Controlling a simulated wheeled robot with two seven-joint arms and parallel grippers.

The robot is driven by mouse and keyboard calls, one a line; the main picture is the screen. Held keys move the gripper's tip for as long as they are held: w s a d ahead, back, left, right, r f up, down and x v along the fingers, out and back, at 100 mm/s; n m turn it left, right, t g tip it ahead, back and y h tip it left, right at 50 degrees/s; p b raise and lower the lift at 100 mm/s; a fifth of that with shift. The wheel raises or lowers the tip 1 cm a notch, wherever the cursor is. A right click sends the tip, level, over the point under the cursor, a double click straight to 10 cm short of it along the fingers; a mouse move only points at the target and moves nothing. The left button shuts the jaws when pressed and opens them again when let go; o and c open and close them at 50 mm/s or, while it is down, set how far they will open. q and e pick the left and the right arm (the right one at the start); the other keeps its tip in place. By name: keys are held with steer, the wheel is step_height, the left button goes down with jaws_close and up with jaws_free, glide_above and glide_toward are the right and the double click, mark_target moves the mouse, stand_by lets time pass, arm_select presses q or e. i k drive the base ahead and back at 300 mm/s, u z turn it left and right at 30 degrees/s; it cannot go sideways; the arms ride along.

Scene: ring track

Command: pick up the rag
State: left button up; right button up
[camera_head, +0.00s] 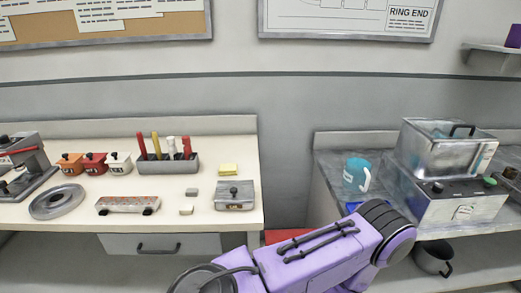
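I cannot identify the rag with certainty. A small flat blue patch (352,207) shows on the right counter, just beyond my purple arm, which hides part of it; I cannot tell whether it is cloth. A small yellow block or pad (228,169) lies on the left bench. A red item (286,235) shows low in the gap between the benches, partly behind my arm. My purple arm links cross the bottom middle and reach toward the right counter. Neither gripper shows in the picture.
The right counter holds a teal mug (356,174) and a metal appliance (445,170). A dark pot (433,258) sits on the shelf below.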

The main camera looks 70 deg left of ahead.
mark_target(225, 168)
steer(key=z, duration=0.05)
steer(key=i, duration=0.15)
steer(key=u, duration=1.4)
